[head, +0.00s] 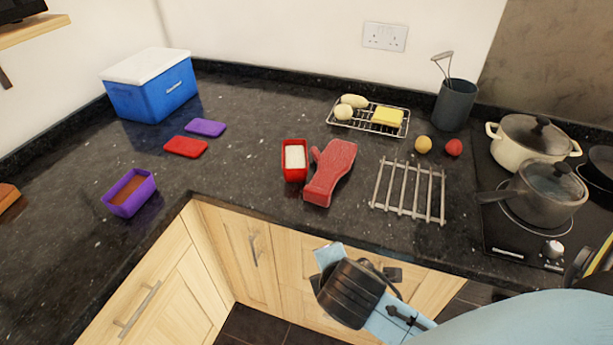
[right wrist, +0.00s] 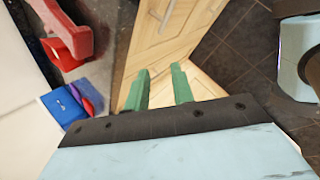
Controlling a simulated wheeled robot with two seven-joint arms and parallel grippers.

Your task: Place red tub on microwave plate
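The red tub (head: 304,173), with white contents, stands on the dark counter left of the red oven mitt (head: 330,172). No microwave plate shows in either view. My right gripper (right wrist: 160,88) shows two green fingers spread apart with nothing between them in the right wrist view. In the head view my right arm comes in from the lower right, and its dark wrist part is in front of the cupboards, nearer than the counter edge; the fingers are not clear there. My left gripper is in neither view.
A wire rack (head: 408,191) lies right of the mitt. Pots (head: 541,198) stand on the hob. Lids (head: 186,147), a purple tub (head: 129,194) and a blue cool box (head: 152,90) are at left. A wooden shelf (head: 33,31) is top left.

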